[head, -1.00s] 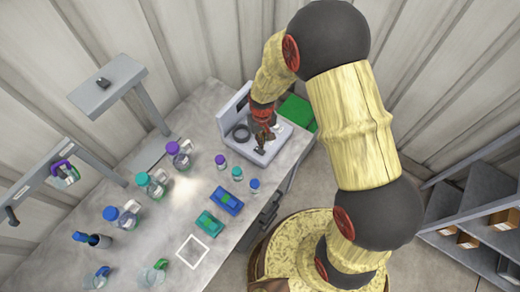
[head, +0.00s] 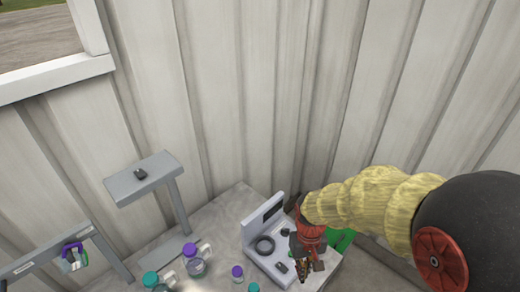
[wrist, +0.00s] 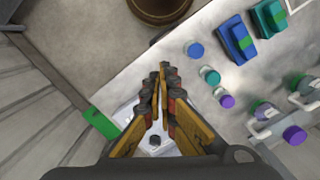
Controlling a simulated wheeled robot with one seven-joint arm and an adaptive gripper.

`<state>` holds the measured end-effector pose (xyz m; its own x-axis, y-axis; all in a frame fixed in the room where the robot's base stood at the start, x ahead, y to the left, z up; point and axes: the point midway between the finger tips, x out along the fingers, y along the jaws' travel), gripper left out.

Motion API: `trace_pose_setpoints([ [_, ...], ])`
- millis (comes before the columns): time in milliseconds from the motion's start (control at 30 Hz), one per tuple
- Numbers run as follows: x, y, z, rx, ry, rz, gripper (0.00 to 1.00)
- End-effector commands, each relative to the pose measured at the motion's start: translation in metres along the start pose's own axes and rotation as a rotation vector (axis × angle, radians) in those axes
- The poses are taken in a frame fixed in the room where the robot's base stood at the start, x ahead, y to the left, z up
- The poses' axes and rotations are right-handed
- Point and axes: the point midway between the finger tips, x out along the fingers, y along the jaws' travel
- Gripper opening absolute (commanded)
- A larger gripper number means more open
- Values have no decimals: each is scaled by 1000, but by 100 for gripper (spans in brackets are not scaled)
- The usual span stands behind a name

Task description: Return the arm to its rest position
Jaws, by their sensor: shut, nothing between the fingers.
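My gripper (head: 303,272) is at the end of my arm in the lower right of the head view, over the grey device (head: 262,262) at the table's corner. In the wrist view my gripper (wrist: 160,70) points down with its fingers together and nothing between them. The white top of the device (wrist: 180,148) shows behind and below the fingers, with a small dark knob (wrist: 155,140) on it. Whether the fingers touch the device cannot be told, but the wrist view suggests they are apart from it.
Bottles with purple (head: 190,249) and teal (head: 150,279) caps stand on the table left of the device. A grey stand (head: 142,178) rises behind them. A green block (head: 341,239) lies beside the device. Blue (wrist: 236,40) and teal (wrist: 268,18) racks lie farther along the table.

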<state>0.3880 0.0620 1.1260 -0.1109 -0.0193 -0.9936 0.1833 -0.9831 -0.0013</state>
Motion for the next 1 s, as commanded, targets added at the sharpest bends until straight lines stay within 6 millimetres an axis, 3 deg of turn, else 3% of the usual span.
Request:
trace_pose_setpoints([
  [300, -44, 18, 51, 70, 172, 0, 0],
  [600, -62, 32, 93, 131, 400, 13, 0],
  [833, -77, 40, 108, 170, 580, 32, 0],
  [1000, -75, 44, 110, 183, 603, 37, 0],
])
